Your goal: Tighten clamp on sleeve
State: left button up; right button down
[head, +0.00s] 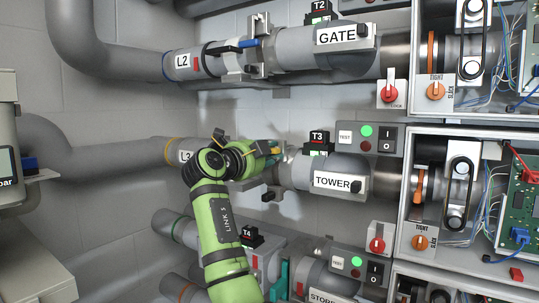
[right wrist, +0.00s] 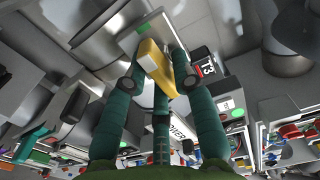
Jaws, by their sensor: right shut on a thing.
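The L3 line carries a clamp (head: 247,181) around its sleeve, left of the TOWER blower (head: 318,176). The clamp is largely hidden by my arm in the head view. Its yellow lever (right wrist: 155,62) shows clearly in the right wrist view, between my fingers. My right gripper (head: 274,152) is at the lever, and in the right wrist view (right wrist: 157,75) its teal fingers are shut on it. Whether the clamp is tight cannot be told. My left gripper is in neither view.
Below, a teal lever (head: 283,281) stands upright near the T4 tag (head: 250,235). Open control boxes with wiring (head: 465,180) fill the right. Wall pipes (head: 105,50) run at left.

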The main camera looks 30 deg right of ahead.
jog(key=shift+r, duration=0.15)
dwell(0.3)
jog(key=c, duration=1.1)
grip_release()
jog(key=v, duration=1.2)
jog(key=shift+s, duration=0.1)
